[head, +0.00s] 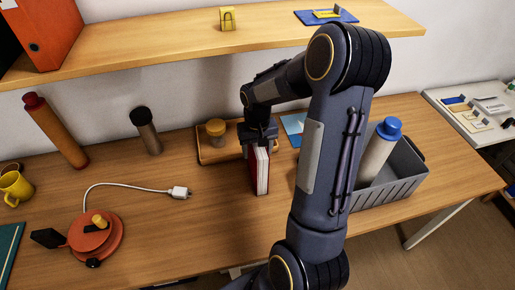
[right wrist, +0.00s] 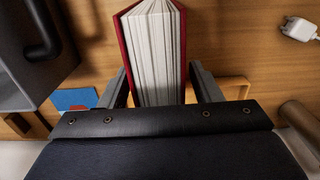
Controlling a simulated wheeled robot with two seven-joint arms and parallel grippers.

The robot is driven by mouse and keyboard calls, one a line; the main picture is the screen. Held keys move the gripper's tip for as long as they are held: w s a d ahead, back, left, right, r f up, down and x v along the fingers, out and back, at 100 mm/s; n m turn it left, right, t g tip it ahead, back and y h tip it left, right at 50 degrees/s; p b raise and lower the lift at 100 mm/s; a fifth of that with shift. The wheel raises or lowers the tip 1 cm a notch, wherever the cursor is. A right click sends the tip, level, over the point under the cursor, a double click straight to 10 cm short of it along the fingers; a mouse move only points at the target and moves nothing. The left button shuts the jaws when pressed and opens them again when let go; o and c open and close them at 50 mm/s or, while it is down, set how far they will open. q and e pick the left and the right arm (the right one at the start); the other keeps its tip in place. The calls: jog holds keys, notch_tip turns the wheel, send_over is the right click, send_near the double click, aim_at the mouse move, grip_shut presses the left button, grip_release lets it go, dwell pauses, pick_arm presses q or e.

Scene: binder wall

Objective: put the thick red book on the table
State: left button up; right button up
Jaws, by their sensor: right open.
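The thick red book (head: 258,170) stands upright on the wooden table (head: 190,235), its white page edges facing the front. My right gripper (head: 260,135) is above and around its upper part, pointing down. In the right wrist view the book (right wrist: 155,50) is between the two open fingers of the right gripper (right wrist: 158,72); a gap shows at the right finger, and contact at the left one is hard to judge. My left gripper is not in view.
A grey crate (head: 390,190) holding a blue-capped bottle (head: 377,150) stands right. A white plug (head: 180,193) and red round device (head: 97,236) lie left. A shelf (head: 150,52) hangs above. The table front is clear.

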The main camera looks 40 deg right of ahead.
notch_tip(320, 180, up, 11)
jog(key=shift+r, duration=0.1)
jog(key=shift+a+r, duration=0.15)
jog(key=shift+r, duration=0.45)
jog(key=s+a+r+n+t+y, duration=0.1)
jog(key=s+a+n+t+y, duration=0.2)
jog(key=s+a, duration=1.3)
jog(key=a+n+t, duration=0.1)
jog(key=a+t, duration=0.1)
jog(key=shift+s+a+r+t+y, duration=0.2)
jog(key=shift+s+a+t+y, duration=0.1)
jog(key=shift+y, duration=0.1)
